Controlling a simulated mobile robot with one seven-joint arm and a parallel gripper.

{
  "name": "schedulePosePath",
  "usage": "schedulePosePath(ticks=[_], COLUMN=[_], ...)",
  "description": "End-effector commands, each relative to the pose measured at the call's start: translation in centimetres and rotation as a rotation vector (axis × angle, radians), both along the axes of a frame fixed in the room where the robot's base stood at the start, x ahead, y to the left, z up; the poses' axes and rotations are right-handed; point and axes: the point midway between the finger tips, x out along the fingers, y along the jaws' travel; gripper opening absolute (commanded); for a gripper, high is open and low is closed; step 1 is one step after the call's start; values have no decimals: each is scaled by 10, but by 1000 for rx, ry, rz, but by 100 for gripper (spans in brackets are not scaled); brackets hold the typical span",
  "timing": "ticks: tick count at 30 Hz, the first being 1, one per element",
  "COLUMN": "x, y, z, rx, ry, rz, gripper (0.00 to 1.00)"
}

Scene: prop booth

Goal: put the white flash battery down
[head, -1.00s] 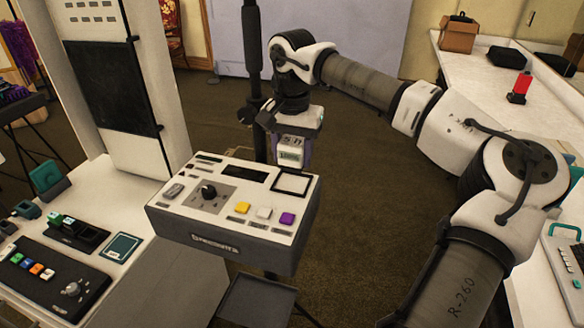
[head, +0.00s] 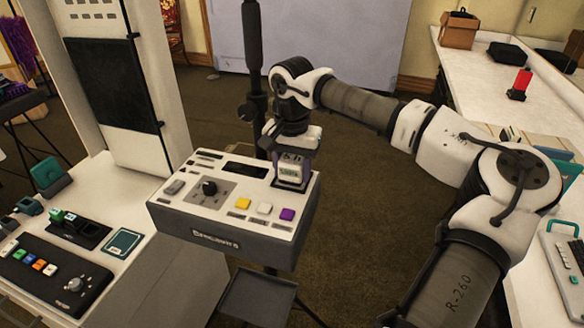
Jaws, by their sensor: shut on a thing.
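The white flash battery (head: 289,174) shows as a small pale block with a greenish label, held at the end of my arm. My gripper (head: 291,167) is shut on it, pointing down over the back right part of the control box (head: 222,238). The battery is at the black-framed square on the box's top, and its lower end covers most of that square. I cannot tell whether it touches the box. The gripper's fingers are small and partly hidden by the battery.
The box top carries a black knob (head: 209,187) and yellow, white and purple buttons (head: 287,214). A dark upright pole (head: 252,60) stands close behind the gripper. A white desk with a button panel (head: 50,270) is at left. A white counter (head: 470,65) runs along the right.

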Motion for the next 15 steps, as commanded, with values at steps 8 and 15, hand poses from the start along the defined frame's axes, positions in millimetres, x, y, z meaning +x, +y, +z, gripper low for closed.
schedulePosePath(ticks=[8,15], x=[-3,-4], y=[0,-1], z=[-12,-14], rx=[1,0], ry=[16,22], rz=[1,0], gripper=[67,71])
